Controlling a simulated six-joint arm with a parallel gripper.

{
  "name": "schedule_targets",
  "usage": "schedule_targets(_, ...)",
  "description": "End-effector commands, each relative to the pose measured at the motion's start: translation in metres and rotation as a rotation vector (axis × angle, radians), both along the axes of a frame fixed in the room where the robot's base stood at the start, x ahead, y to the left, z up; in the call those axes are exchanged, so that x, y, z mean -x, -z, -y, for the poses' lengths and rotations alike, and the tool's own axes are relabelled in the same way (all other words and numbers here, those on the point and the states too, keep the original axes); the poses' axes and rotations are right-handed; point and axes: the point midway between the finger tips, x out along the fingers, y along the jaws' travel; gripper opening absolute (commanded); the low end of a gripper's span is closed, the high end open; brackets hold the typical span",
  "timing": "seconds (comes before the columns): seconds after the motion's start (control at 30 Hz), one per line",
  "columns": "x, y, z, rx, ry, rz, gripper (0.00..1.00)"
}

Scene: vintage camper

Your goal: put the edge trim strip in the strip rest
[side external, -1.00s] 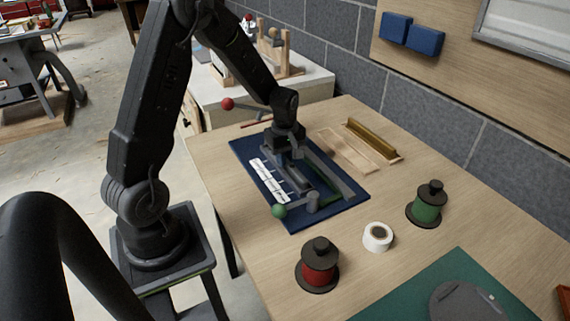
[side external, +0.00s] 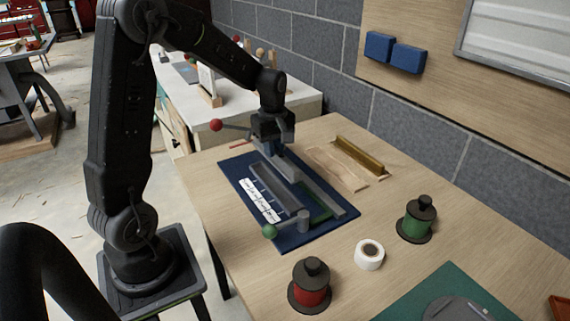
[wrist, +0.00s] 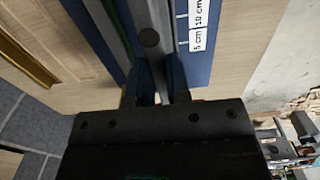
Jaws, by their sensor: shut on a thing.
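My gripper (wrist: 162,88) is above the far end of the fixture on the blue mat (side external: 292,240). Its fingers are shut on a slim grey strip (wrist: 160,62), which I take as the edge trim strip; it runs away between the fingers in the wrist view. In the side view the gripper (side external: 274,150) stands over the mat; the strip's lower edge is hard to tell from the grey rails, so its clearance is unclear. A shallow pale wooden holder (side external: 334,169) with a brass-coloured bar (side external: 360,155) lies right of the mat, apparently the strip rest. It looks empty.
The fixture has a green-knobbed lever (side external: 269,231) in front and a red-knobbed one (side external: 216,125) behind. A white scale (side external: 259,199) lies on the mat. A red spool (side external: 310,287), a white tape roll (side external: 369,254) and a green spool (side external: 417,220) stand nearer the front.

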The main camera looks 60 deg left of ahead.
Motion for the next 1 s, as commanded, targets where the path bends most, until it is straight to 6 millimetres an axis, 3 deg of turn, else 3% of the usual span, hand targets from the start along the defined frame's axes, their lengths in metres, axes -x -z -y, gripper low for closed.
schedule_targets(0.27, -0.001, -0.058, 0.0, -0.004, 0.0, 0.008, 0.0)
schedule_targets(0.37, -0.016, -0.059, -0.004, 0.0, 0.001, 0.001, 0.0)
schedule_targets(0.57, -0.053, -0.065, -0.01, 0.0, 0.002, 0.001, 0.0)
schedule_targets(1.0, -0.164, -0.066, -0.013, 0.0, 0.002, -0.001, 0.0)
